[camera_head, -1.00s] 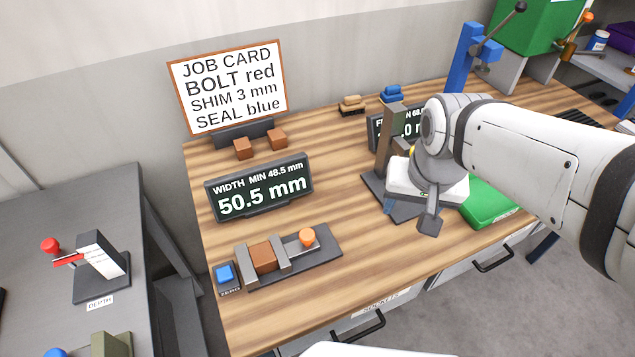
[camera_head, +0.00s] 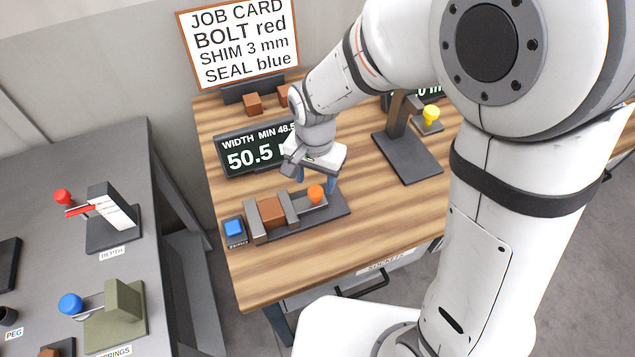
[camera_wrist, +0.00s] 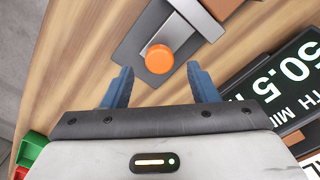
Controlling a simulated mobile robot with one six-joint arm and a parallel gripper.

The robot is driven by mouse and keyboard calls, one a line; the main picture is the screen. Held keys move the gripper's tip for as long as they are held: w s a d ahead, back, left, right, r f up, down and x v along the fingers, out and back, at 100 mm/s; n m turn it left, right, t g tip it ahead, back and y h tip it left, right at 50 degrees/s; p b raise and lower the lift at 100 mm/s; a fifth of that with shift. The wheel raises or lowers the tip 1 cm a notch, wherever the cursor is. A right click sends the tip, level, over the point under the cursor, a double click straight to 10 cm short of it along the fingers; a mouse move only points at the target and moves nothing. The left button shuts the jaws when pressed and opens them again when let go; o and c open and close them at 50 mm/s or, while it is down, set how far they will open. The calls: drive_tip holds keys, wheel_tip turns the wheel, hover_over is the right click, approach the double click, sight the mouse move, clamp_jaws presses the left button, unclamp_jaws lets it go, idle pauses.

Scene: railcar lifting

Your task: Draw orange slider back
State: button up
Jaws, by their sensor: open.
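The orange slider knob (camera_head: 316,193) stands at the right end of a dark gauge base (camera_head: 335,205) on the wooden bench. A thin rod joins it to the grey jaw that stands against a brown block (camera_head: 271,212). My gripper (camera_head: 317,179) is above and just behind the knob, with its blue fingers pointing down. In the wrist view the knob (camera_wrist: 159,59) lies just ahead of the gap between the open, empty fingers (camera_wrist: 160,88). The fingers do not touch it there.
A blue zero button (camera_head: 233,228) sits left of the gauge. The width display (camera_head: 247,154), partly hidden by my gripper, reads about 50.5. A dark stand (camera_head: 405,155) is to the right. Brown blocks (camera_head: 253,103) lie by the job card (camera_head: 240,42).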

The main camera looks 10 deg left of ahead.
sight(316, 190)
drive_tip(key=shift+f, duration=1.65)
drive_tip(key=shift+w+d, duration=0.1)
clamp_jaws()
